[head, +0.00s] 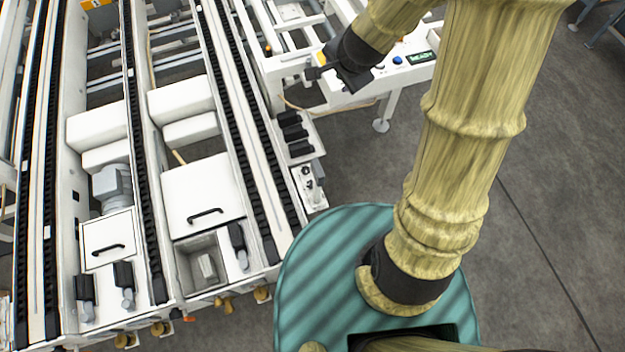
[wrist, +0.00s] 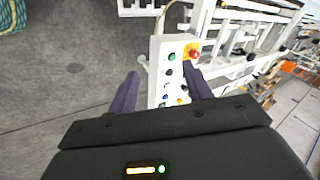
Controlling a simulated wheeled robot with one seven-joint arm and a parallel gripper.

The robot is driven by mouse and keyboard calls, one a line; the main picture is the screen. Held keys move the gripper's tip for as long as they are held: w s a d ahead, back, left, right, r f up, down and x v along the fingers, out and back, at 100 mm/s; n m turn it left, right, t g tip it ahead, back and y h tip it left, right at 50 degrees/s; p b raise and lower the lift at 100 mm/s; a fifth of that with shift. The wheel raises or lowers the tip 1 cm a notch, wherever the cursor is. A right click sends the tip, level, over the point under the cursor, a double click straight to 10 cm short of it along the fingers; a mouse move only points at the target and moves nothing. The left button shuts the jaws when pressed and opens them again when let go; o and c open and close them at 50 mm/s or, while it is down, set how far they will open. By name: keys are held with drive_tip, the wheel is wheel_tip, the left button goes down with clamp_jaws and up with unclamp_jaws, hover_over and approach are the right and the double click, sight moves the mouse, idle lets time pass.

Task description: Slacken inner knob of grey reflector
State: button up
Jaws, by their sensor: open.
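My gripper (head: 335,76) is at the top of the head view, beside the white control panel of the machine. In the wrist view its two dark fingers stand wide apart, and my gripper (wrist: 161,74) is open and empty. The control panel (wrist: 174,50) shows between and beyond the fingers; I cannot tell the distance. I cannot make out a grey reflector or its inner knob for sure in either view. Several small brownish knobs (head: 225,303) stick out along the front edge of the conveyor, but I cannot tell what they belong to.
The conveyor frame (head: 279,241) with black chain tracks fills the left side. White lidded boxes (head: 202,187) sit between the tracks. A red button (wrist: 194,54) on yellow is on the panel. Grey floor (head: 560,180) is open at the right.

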sight(311, 182)
drive_tip(key=w+d+f+m+g+h+b, duration=0.1)
drive_tip(key=w+f+m+b, duration=0.15)
drive_tip(key=f+m, duration=0.45)
drive_tip(key=w+d+f+m+h+b, duration=0.15)
drive_tip(key=w+f+m, duration=0.3)
drive_tip(key=m, duration=0.45)
drive_tip(key=s+a+f+m+g+y+b, duration=0.2)
drive_tip(key=s+a+f+m+g, duration=0.5)
drive_tip(key=m, duration=0.6)
wheel_tip(311, 182, down, 3)
drive_tip(key=shift+s+f+g+y, duration=0.15)
drive_tip(key=shift+s+g+y, duration=0.4)
drive_tip(key=shift+s+g, duration=0.45)
drive_tip(key=b+x, duration=0.1)
drive_tip(key=x, duration=1.6)
drive_tip(key=shift+d+f, duration=0.1)
drive_tip(key=shift+f, duration=0.15)
